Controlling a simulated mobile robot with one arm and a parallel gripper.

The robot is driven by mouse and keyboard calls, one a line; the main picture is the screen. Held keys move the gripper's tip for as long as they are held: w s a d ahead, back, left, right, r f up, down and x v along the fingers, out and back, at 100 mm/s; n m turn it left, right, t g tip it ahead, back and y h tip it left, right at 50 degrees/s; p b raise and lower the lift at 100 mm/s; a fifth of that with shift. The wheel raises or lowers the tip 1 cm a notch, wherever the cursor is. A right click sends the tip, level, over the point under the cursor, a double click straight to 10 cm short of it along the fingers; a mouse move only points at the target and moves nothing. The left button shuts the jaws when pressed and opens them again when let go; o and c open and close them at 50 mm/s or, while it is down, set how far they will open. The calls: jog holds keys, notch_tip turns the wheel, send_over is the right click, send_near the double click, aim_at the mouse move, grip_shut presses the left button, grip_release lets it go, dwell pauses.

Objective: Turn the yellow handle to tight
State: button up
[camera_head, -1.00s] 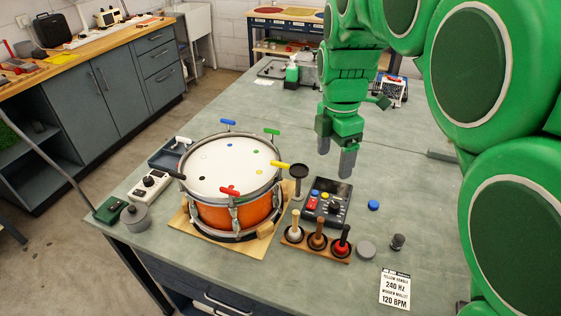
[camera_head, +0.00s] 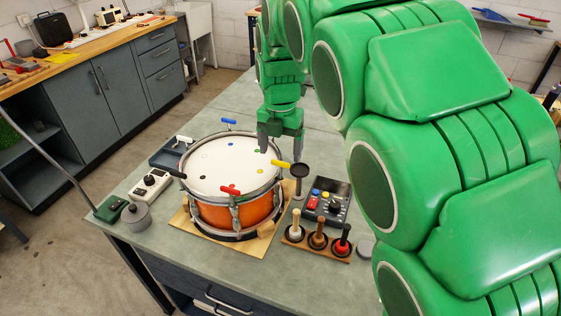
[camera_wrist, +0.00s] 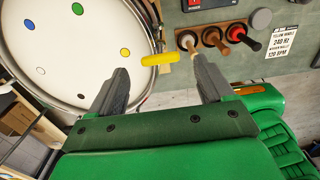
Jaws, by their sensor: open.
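The yellow handle (camera_head: 281,163) sits at the right rim of the orange drum (camera_head: 234,210). In the wrist view the yellow handle (camera_wrist: 160,59) lies roughly crosswise, just beyond and between the fingertips. My gripper (camera_head: 278,143) points down above the drum's far right rim, beside the handle. In the wrist view my gripper (camera_wrist: 165,77) is open with nothing between its fingers. I cannot tell the exact gap between fingers and handle. Blue (camera_head: 229,121), red (camera_head: 230,190) and black (camera_head: 176,173) handles also stand on the rim. The green handle is hidden behind my gripper.
A dark round-topped stand (camera_head: 299,172) is close to the right of the yellow handle. A control box (camera_head: 327,201) and a rack of mallets (camera_head: 316,245) stand right of the drum. A sign (camera_wrist: 288,38) reads yellow handle, 240 Hz, wooden mallet, 120 BPM.

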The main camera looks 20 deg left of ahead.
aim_at(280, 161)
jog(key=shift+f, duration=2.4)
jog(key=shift+c, duration=0.2)
jog(key=c, duration=1)
